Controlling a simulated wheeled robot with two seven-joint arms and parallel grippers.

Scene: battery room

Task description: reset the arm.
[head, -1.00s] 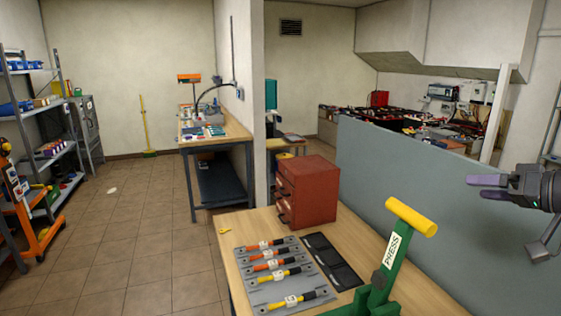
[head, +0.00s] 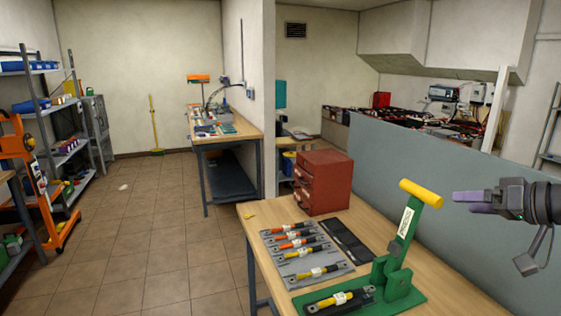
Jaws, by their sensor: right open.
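My right gripper (head: 470,202) is at the right edge of the head view, pointing left. It is open and empty, in front of the grey partition and to the right of the press handle. The green press (head: 388,285) stands on the wooden bench, its lever raised with a yellow handle (head: 421,193) on top. A cable piece with yellow and black parts (head: 338,299) lies at the press base. My left gripper is not in view.
A grey tray (head: 335,273) with several orange and yellow cable pieces lies on the wooden bench (head: 265,227). A black mat (head: 349,240) and a red drawer cabinet (head: 326,183) are beside it. A grey partition (head: 420,165) stands behind.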

